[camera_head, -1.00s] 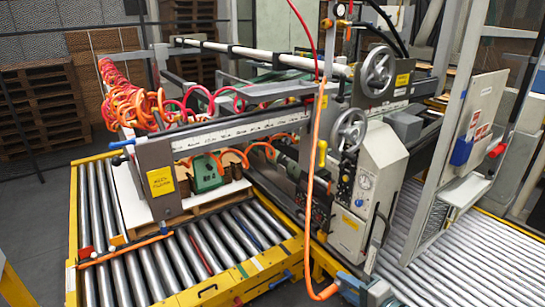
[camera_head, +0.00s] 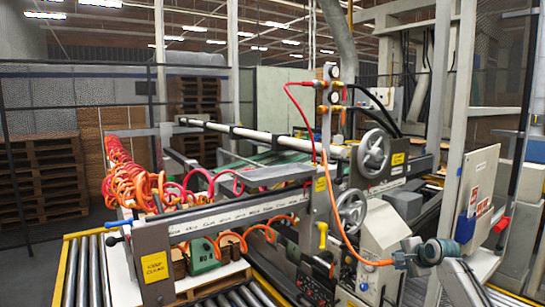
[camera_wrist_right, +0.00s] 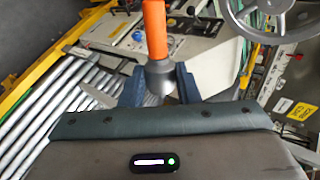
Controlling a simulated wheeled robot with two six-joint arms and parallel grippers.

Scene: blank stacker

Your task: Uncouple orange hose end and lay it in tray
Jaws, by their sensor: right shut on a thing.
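The orange hose (camera_head: 337,205) hangs from the brass fittings (camera_head: 325,110) on the post and curves down to my right gripper (camera_head: 400,259). My right gripper is shut on the grey hose end, held in the air in front of the grey machine cabinet. In the right wrist view, the orange hose (camera_wrist_right: 154,28) runs into a grey collar (camera_wrist_right: 160,78) between the blue fingers (camera_wrist_right: 160,88). The tips are partly hidden by the gripper body. My left gripper is not in view.
Two grey handwheels (camera_head: 374,153) and the cabinet (camera_head: 382,228) stand close by the right gripper. A panel on a grey frame (camera_head: 477,190) stands to its right. A red hose (camera_head: 299,107) and coiled orange hoses (camera_head: 128,183) are further left. Rollers (camera_head: 90,270) lie front left.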

